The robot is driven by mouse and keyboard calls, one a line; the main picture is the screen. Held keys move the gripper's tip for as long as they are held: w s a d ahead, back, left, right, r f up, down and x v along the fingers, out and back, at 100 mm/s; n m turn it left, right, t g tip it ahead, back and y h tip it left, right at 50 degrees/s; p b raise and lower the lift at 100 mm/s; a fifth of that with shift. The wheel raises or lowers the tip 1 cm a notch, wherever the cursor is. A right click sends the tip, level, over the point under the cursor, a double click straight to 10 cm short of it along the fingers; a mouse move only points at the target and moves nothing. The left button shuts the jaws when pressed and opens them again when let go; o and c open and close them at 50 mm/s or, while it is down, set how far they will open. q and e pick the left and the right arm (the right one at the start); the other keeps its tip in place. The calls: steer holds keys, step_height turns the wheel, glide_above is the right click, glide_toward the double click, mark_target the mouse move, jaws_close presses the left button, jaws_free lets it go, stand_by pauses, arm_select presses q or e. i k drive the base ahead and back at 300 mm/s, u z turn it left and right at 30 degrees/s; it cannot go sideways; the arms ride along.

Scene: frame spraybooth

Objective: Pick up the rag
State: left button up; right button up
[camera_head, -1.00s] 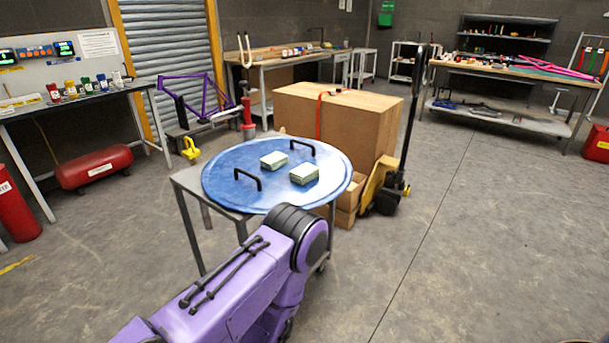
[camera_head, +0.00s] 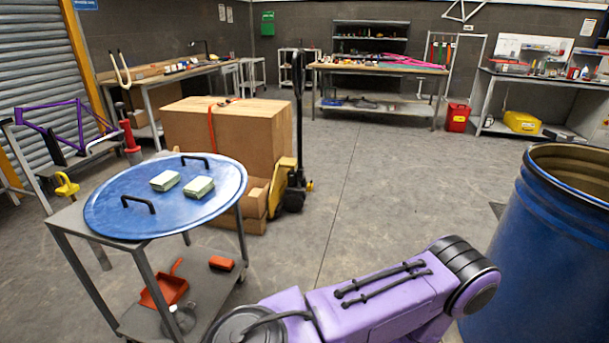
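I cannot pick out a rag with certainty. Two small pale green-and-white blocks, a left one (camera_head: 165,181) and a right one (camera_head: 199,187), lie side by side on a round blue lid (camera_head: 110,213) with two black handles; I cannot tell whether they are folded cloth. The lid rests on a grey metal cart (camera_head: 75,218) at the left. A purple arm of mine crosses the bottom of the view, apart from the cart. Neither gripper is in view.
A blue drum (camera_head: 543,250) stands close at the right. A red dustpan (camera_head: 165,289) is on the cart's lower shelf. A large cardboard box (camera_head: 235,135) and a pallet jack (camera_head: 288,185) stand behind the cart. The middle floor is clear.

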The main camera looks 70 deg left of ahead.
mark_target(198, 188)
steer(key=z, duration=0.8)
steer(key=k, duration=1.5)
steer(key=u, duration=2.1)
